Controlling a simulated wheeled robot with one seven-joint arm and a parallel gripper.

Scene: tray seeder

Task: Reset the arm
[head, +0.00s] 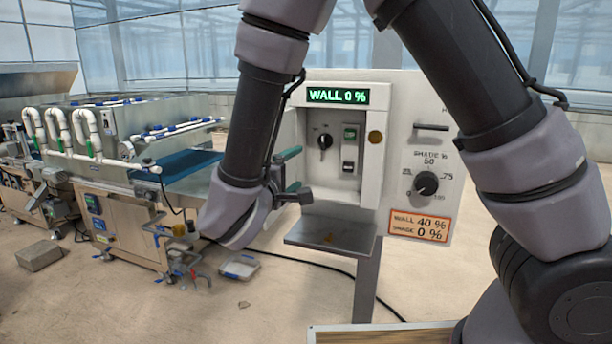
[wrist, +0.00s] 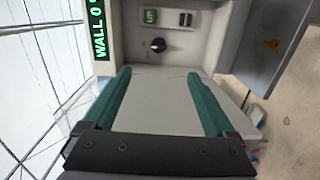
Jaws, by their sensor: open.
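My gripper (head: 299,170) is open in front of the left part of a pale control box (head: 400,100). In the wrist view its two green fingers (wrist: 159,75) stand apart with nothing between them. Beyond the fingertips are a small black knob (wrist: 158,45), a green-labelled switch (wrist: 150,16) and a dark rocker switch (wrist: 186,19). The fingers look apart from these controls. In the head view my bent arm covers parts of the box's surroundings. The green display (head: 338,96) reads WALL 0 %.
The box has a round SHADE dial (head: 426,183) and an orange-edged label (head: 419,226) reading WALL 40 %, SHADE 0 %. A grey shelf (head: 330,236) juts out below. A seeder line (head: 130,215) stands left. A cable crosses the floor.

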